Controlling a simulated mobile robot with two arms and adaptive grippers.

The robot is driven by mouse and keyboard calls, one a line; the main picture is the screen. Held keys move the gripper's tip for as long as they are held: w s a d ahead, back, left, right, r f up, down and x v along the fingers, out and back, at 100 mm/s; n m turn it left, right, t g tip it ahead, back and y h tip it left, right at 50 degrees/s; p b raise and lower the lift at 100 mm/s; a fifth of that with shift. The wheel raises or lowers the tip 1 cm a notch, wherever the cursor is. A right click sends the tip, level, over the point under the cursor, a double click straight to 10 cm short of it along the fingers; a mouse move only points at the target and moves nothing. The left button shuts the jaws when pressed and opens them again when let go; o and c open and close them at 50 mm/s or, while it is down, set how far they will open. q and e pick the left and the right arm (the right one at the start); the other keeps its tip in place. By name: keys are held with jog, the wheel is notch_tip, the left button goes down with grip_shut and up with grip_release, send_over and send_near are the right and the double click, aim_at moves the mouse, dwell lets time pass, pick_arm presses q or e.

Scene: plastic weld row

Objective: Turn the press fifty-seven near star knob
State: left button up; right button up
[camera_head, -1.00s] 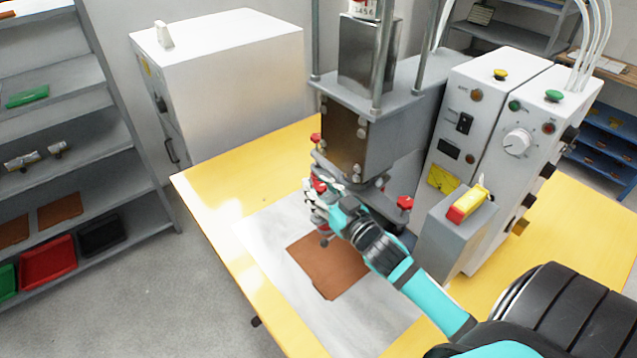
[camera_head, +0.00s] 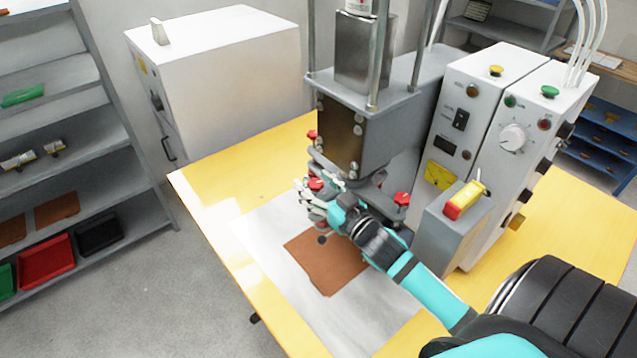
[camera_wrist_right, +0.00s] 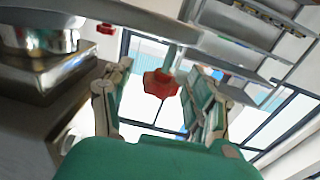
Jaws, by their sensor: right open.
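The press (camera_head: 345,130) stands on the yellow table with red star knobs around its lower plate. The near star knob (camera_head: 316,184) is red and sits at the plate's near left side, partly hidden by my fingers. My right gripper (camera_head: 312,194) is open at this knob. In the right wrist view the red knob (camera_wrist_right: 160,84) hangs on a pale stem between the two open fingers, with gaps on both sides. Another red knob (camera_head: 402,198) is at the plate's right and one (camera_head: 312,134) at its far left. My left gripper is not in view.
A brown sheet (camera_head: 325,262) lies on a white mat (camera_head: 262,232) below the press. A control cabinet (camera_head: 500,120) and a grey box with a yellow and red switch (camera_head: 465,198) stand to the right. A white cabinet (camera_head: 215,75) stands at the back left.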

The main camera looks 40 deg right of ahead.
jog(key=s, duration=1.2)
jog(key=shift+d, duration=0.2)
